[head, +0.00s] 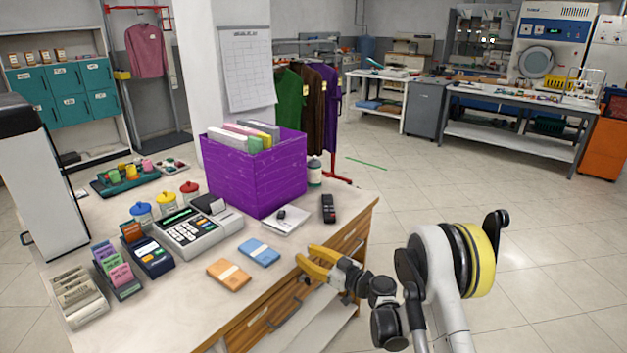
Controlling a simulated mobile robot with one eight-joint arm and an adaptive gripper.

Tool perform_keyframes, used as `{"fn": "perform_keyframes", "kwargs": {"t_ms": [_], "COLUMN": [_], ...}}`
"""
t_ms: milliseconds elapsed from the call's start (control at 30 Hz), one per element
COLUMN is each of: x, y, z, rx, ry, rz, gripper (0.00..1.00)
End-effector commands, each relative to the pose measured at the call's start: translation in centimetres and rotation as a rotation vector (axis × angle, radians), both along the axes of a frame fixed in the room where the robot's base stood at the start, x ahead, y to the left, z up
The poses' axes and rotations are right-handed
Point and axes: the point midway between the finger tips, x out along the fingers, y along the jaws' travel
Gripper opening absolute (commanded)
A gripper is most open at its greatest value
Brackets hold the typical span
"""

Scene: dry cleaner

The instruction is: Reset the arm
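My gripper (305,254) has yellow fingers. It is over the front edge of the counter (190,298), pointing left. The two fingers look spread, with a gap between them and nothing held. My arm reaches in from the lower right, bent, with white and black links and a yellow band. An orange packet (229,275) and a blue packet (259,252) lie flat on the counter to the left of the fingertips, apart from them.
The counter also holds a purple bin (256,174) of folders, a cash register (194,231), a black handset (328,208) and card racks (117,270). The tiled floor (430,190) to the right is clear.

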Motion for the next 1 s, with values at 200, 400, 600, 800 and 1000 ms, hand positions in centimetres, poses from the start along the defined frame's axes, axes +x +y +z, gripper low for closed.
{"fn": "perform_keyframes", "kwargs": {"t_ms": [200,400,600,800,1000], "x": [-1.2,-5.4,-12.0,-20.3,-29.0], "y": [-0.8,-3.0,-6.2,-10.4,-15.2], "z": [6.4,12.4,16.5,18.6,18.6], "rx": [-0.078,-0.174,-0.259,-0.332,-0.386], "ry": [0.153,0.342,0.517,0.667,0.782], "rz": [-0.015,-0.080,-0.192,-0.349,-0.546], "gripper": [0.29,0.29,0.29,0.29,0.29]}}
